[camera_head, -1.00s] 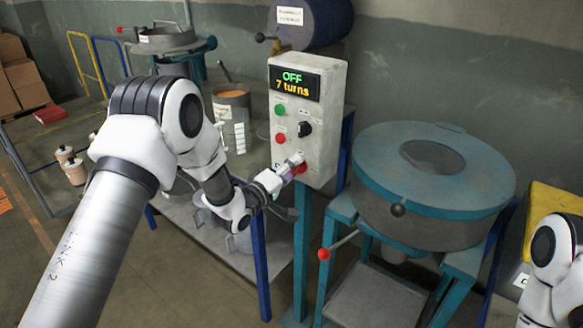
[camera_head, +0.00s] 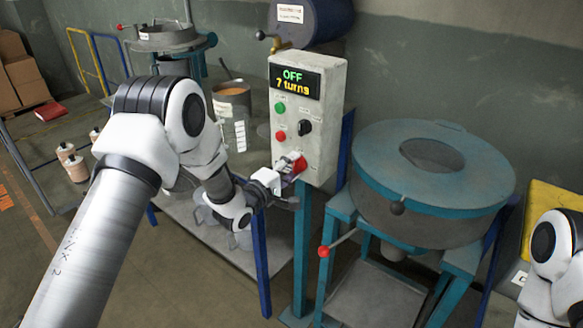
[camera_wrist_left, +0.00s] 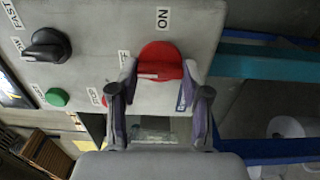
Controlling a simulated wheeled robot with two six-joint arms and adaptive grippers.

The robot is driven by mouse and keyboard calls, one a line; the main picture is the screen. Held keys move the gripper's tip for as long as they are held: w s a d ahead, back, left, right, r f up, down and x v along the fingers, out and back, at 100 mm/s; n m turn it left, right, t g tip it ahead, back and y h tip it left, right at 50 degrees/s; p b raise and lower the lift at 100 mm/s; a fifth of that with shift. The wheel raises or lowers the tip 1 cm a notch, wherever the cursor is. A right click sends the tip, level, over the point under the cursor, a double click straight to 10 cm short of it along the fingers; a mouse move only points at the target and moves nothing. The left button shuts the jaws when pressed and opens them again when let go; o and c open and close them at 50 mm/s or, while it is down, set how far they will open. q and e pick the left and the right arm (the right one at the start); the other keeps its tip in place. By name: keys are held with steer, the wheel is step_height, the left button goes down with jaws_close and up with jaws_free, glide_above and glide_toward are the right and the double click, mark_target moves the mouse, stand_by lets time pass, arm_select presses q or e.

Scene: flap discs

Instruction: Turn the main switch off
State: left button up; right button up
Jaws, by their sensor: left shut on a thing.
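The main switch is a red round knob (camera_head: 299,165) low on the grey control box (camera_head: 333,100). In the left wrist view the red knob (camera_wrist_left: 160,62) sits between my left gripper's fingers, with a pale mark on its face. A label reading ON lies at its upper edge there; another small label beside the right finger is too hidden to read. My left gripper (camera_head: 288,164) is shut on the knob, and its fingers also show in the wrist view (camera_wrist_left: 158,85). The box display (camera_head: 294,84) reads "OFF, 7 turns". My right gripper is out of view.
Above the knob are a black selector (camera_head: 304,128), a green button (camera_head: 280,107) and a red button (camera_head: 280,136). A teal-lidded drum (camera_head: 460,180) with a red-ended lever (camera_head: 323,252) stands close to the right. A bench (camera_head: 195,215) with pots stands behind my left arm.

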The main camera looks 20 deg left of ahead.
arm_select(q)
steer(key=shift+w+a+r, duration=0.1)
steer(key=shift+r, duration=0.1)
steer(key=o, duration=1.1)
steer(key=shift+o, duration=0.3)
steer(key=shift+f, duration=0.15)
steer(key=v, duration=1.2)
